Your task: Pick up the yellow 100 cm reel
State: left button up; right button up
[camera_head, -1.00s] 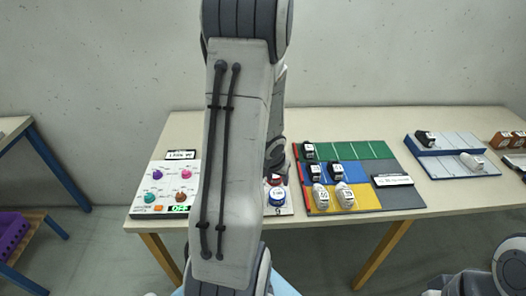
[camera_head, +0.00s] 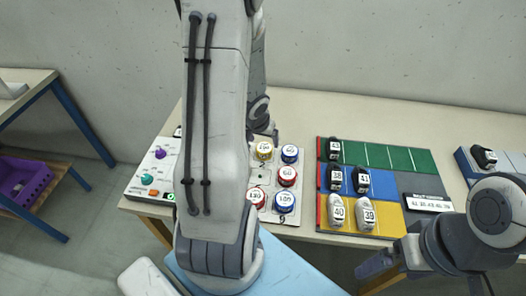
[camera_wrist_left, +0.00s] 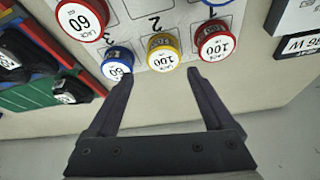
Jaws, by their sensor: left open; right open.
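The yellow reel (camera_head: 264,151) stands upright in the back row of a white board, with a white top label. In the left wrist view the yellow reel (camera_wrist_left: 163,50) reads 100 and lies just beyond my left fingertips, roughly centred between them. My left gripper (camera_wrist_left: 158,75) is open and empty. In the head view my left arm hides much of that gripper, beside the board's far edge. My right gripper (camera_head: 375,265) is at the lower right, in front of the table, away from the reels.
A blue reel (camera_wrist_left: 117,62) and a red reel (camera_wrist_left: 217,40) flank the yellow one closely. More red and blue reels share the board (camera_head: 300,137). A coloured shoe mat (camera_head: 400,185) lies to the right. A control panel (camera_head: 143,183) is on the left.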

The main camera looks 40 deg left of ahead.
aim_at(264, 147)
pick_arm(q)
jog(key=b+x, duration=0.1)
jog(key=x, duration=0.2)
jog(key=shift+a, duration=0.15)
jog(key=b+x, duration=0.3)
jog(key=x, duration=0.2)
jog(key=shift+a+f, duration=0.1)
jog(key=shift+a, duration=0.05)
pick_arm(e)
notch_tip(264, 147, down, 5)
jog(key=shift+f, duration=0.1)
pick_arm(q)
jog(key=c, duration=1.1)
jog(key=shift+c, duration=0.2)
jog(key=shift+r, duration=0.2)
